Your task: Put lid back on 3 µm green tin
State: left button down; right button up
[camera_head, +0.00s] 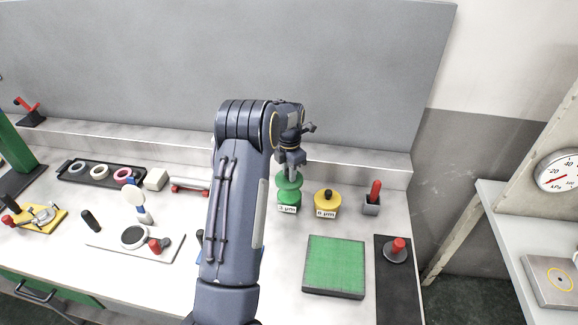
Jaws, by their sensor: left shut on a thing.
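The green tin (287,197) stands on the bench and carries a label reading 3 µm. My left gripper (291,165) is directly above it, pointing down and shut on the green lid (289,181). The lid is over the tin's top; I cannot tell whether it is seated or slightly above the rim. The gripper hides the lid's knob. My right gripper is not in view.
A yellow tin (327,202) stands close to the right, with a red-handled tool in a grey holder (371,206) beyond it. A green plate (335,264) lies in front. A dark tray with rings (102,174) is at the left.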

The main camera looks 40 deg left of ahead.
pick_arm(q)
jog(key=shift+s+d+f+b, duration=0.1)
jog(key=shift+f+b, duration=0.3)
jog(key=shift+f, duration=0.2)
jog(key=shift+f+b, duration=0.5)
jog(key=shift+f, duration=0.4)
jog(key=shift+f+b, duration=0.95)
jog(key=shift+f, duration=0.55)
jog(key=shift+f, duration=0.2)
jog(key=c, duration=1.1)
grip_release()
jog(key=shift+c, duration=0.2)
jog(key=shift+o, duration=0.4)
jog(key=o, duration=0.4)
